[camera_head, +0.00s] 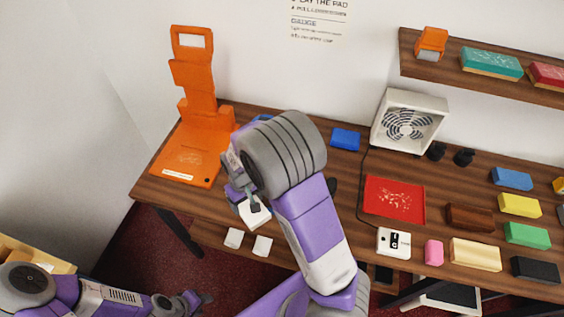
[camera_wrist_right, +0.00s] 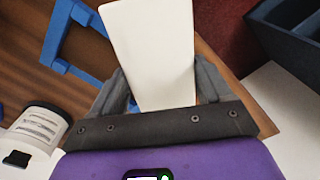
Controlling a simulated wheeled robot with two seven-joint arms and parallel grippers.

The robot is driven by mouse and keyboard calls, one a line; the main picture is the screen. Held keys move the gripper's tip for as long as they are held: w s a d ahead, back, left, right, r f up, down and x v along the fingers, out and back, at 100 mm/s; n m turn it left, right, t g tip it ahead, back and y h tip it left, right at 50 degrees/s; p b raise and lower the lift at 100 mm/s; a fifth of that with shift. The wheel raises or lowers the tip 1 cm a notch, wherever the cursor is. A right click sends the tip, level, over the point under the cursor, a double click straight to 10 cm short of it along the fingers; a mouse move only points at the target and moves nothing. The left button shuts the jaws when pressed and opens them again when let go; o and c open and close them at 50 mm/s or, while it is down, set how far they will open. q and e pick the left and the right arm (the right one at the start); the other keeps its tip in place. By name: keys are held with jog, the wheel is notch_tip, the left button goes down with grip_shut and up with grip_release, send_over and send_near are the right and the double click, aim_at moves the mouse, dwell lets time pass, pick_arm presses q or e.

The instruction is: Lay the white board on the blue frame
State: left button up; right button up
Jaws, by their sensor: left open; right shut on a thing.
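The white board (camera_wrist_right: 150,50) is held between the two fingers of my right gripper (camera_wrist_right: 162,85), which is shut on it. In the head view the board (camera_head: 254,214) shows as a small white patch below the right gripper (camera_head: 246,190), near the counter's front edge. The blue frame (camera_wrist_right: 57,66) lies on the wooden surface to the left of the board in the right wrist view, apart from it. In the head view my right arm hides most of that area. My left gripper (camera_head: 188,302) is open and empty at the lower left, away from the counter.
An orange stand (camera_head: 190,130) is at the counter's left end. A red tray (camera_head: 394,200), a white fan (camera_head: 409,121) and several coloured blocks are to the right. Two white pads (camera_head: 262,246) lie near the front. A dark bin (camera_wrist_right: 288,28) shows in the wrist view.

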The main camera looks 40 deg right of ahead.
jog(key=d+r+n+p, duration=0.1)
jog(key=p, duration=0.2)
jog(key=w+d+r+n+p, duration=0.1)
jog(key=d+r+p, duration=0.1)
jog(key=p, duration=0.1)
jog(key=shift+w+d, duration=0.2)
jog(key=d+r+n+p, duration=0.1)
jog(key=d+n+p, duration=0.45)
jog(key=p, duration=0.25)
jog(key=f+b, duration=0.2)
jog(key=f, duration=0.1)
jog(key=f+b, duration=0.2)
jog(key=shift+w+a+f, duration=0.1)
jog(key=shift+w+f, duration=0.05)
jog(key=shift+w, duration=0.1)
jog(key=shift+f+b, duration=0.9)
jog(key=shift+f, duration=0.15)
jog(key=shift+f+b, duration=0.55)
jog(key=shift+b, duration=0.1)
dwell(0.4)
jog(key=o, duration=1.1)
jog(key=shift+s, duration=0.1)
jog(key=shift+r, duration=0.1)
notch_tip(320, 180, up, 7)
jog(key=shift+r+p, duration=0.2)
jog(key=shift+p, duration=0.1)
